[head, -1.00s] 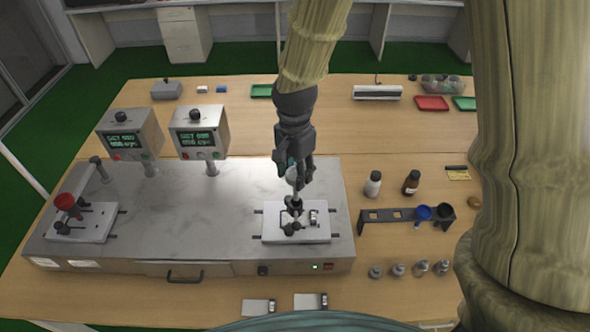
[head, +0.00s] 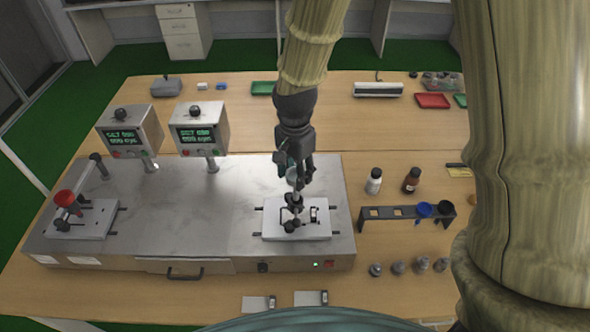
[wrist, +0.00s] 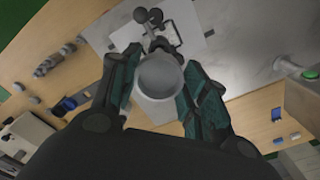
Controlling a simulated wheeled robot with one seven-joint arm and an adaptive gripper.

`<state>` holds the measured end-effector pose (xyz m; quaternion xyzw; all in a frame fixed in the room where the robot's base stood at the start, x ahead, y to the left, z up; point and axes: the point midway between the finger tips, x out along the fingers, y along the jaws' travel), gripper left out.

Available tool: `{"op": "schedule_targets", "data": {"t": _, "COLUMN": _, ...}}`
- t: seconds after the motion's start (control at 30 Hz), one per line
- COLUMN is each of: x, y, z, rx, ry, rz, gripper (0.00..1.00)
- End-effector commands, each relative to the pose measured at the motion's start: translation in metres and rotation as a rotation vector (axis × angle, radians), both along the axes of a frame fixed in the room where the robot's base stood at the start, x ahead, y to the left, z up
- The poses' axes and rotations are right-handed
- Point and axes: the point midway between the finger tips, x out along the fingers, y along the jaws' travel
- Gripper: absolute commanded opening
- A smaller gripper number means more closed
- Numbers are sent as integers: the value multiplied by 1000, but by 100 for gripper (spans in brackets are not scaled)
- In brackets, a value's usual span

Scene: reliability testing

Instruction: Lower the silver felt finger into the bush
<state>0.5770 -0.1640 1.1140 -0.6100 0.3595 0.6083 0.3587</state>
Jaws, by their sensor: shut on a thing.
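My gripper (head: 299,172) is shut on the silver felt finger, whose pale round head (wrist: 160,76) shows between the two teal-padded fingers in the wrist view. In the head view the finger's thin silver shaft (head: 297,188) points down below my gripper, roughly upright. Its lower end is at the black bush fitting (head: 293,202) over the white plate (head: 270,225) on the right of the steel machine. I cannot tell how deep the tip sits in the bush, since the fitting hides it. In the wrist view the head covers most of the bush.
The steel machine (head: 215,235) carries two display boxes (head: 199,130) and a left station with a red-topped finger (head: 66,199). To the right stand two bottles (head: 374,181), a dark rack (head: 390,213) with a blue and a black cup, and several small weights (head: 398,268).

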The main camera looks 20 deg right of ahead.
Motion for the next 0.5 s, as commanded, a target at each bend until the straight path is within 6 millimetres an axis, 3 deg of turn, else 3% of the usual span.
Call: {"op": "schedule_targets", "data": {"t": 0.5, "x": 0, "y": 0, "z": -17, "rx": 0, "ry": 1, "rz": 1, "gripper": 20}}
